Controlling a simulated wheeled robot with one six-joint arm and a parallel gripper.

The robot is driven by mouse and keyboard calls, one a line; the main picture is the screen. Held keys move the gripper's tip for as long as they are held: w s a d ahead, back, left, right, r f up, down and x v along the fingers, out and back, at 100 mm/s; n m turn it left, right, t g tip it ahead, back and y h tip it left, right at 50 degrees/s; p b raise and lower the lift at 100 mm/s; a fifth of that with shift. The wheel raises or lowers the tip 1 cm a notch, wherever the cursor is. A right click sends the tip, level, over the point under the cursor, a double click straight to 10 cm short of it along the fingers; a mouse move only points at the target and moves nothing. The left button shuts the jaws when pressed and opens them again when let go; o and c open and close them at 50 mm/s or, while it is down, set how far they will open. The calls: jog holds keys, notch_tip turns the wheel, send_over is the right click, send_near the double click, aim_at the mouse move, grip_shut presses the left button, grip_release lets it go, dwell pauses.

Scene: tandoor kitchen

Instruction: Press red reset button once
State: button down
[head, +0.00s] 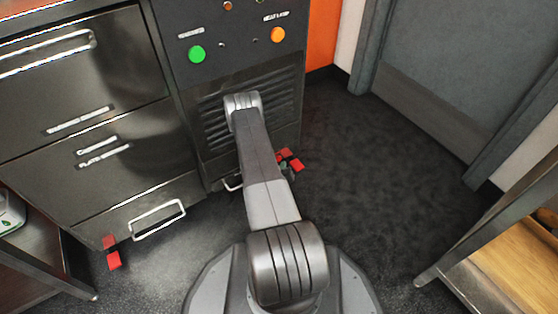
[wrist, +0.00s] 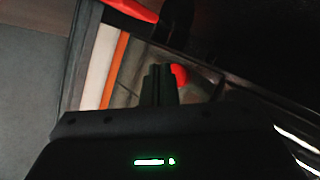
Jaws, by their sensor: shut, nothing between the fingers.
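In the wrist view my gripper (wrist: 160,75) shows as two dark fingers close together, with nothing between them. A rounded red thing (wrist: 180,76) shows just right of the fingertips, partly covered by them. It may be the red reset button, but I cannot tell for sure, nor whether the fingers touch it. In the head view my arm reaches over the front of the dark control panel (head: 183,62), and my gripper is hidden. No red reset button shows clearly there; a green button (head: 197,54) and an orange button (head: 278,35) are on the panel.
Steel drawers (head: 80,70) with bar handles stand left of the panel. Red caster parts (head: 298,166) are near the floor. A grey door (head: 460,60) is at the right, and a wooden-topped shelf (head: 515,245) at the lower right. Dark floor (head: 370,170) lies free between.

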jog(key=shift+w+a, duration=0.1)
jog(key=shift+w+a, duration=0.15)
jog(key=shift+w, duration=0.1)
jog(key=shift+w+a, duration=0.3)
jog(key=shift+w, duration=0.05)
dwell(0.7)
dwell(0.4)
jog(key=shift+s+d, duration=0.5)
jog(key=shift+s, duration=0.2)
jog(key=shift+s+d+p, duration=0.2)
jog(key=shift+s+d, duration=0.55)
jog(key=shift+s, duration=0.3)
jog(key=shift+s+d+p, duration=0.2)
jog(key=shift+s+d, duration=0.55)
jog(key=shift+s, duration=0.25)
jog(key=shift+w+a, duration=0.1)
